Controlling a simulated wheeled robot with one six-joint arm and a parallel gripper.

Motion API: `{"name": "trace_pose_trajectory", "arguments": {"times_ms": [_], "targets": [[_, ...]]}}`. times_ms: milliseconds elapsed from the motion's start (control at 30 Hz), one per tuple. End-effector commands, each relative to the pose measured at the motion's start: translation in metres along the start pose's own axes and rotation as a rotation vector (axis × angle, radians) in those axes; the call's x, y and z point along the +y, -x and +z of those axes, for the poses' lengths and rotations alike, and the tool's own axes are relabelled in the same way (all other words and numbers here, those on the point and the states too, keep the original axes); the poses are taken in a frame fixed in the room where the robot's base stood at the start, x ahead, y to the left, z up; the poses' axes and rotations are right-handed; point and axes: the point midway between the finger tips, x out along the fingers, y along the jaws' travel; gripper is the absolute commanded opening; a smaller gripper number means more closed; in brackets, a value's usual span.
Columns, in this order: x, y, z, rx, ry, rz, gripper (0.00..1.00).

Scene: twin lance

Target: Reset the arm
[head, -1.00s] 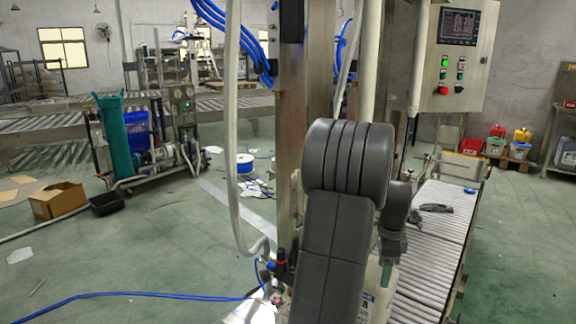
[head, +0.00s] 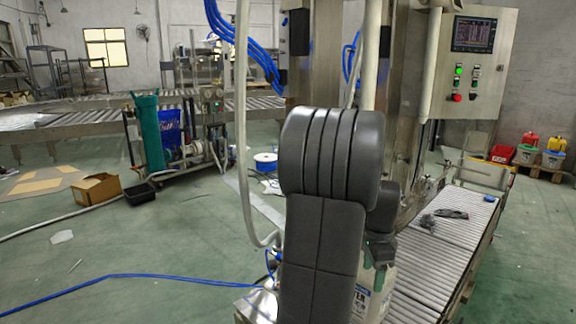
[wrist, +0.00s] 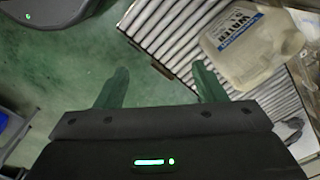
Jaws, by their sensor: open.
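My gripper (wrist: 160,88) shows in the wrist view with two green fingers spread wide apart and nothing between them. Green floor and the edge of the roller conveyor lie beyond it. In the head view my dark grey arm stands folded in the middle, and part of the gripper (head: 378,265) shows low behind it. A white jug with a "WATER" label (wrist: 243,42) is at the upper right of the wrist view, on or over the rollers, apart from the fingers. In the head view the jug (head: 375,292) is partly hidden by my arm.
The roller conveyor (head: 425,262) runs along the right, with a dark tool (head: 450,213) on it. A steel post and hoses stand close behind my arm. A control box (head: 474,62) hangs at the upper right. A blue hose (head: 130,277) crosses the open floor at left.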

Motion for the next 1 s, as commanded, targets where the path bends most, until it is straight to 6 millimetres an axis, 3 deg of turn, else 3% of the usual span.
{"name": "trace_pose_trajectory", "arguments": {"times_ms": [100,500,733,1000], "targets": [[0.012,0.023,0.015,0.005,0.105,-0.009,0.64],[0.053,0.069,0.058,0.022,0.444,-0.031,0.64],[0.068,0.081,0.071,0.029,0.562,-0.038,0.64],[0.071,0.082,0.074,0.031,0.593,-0.039,0.64]]}}
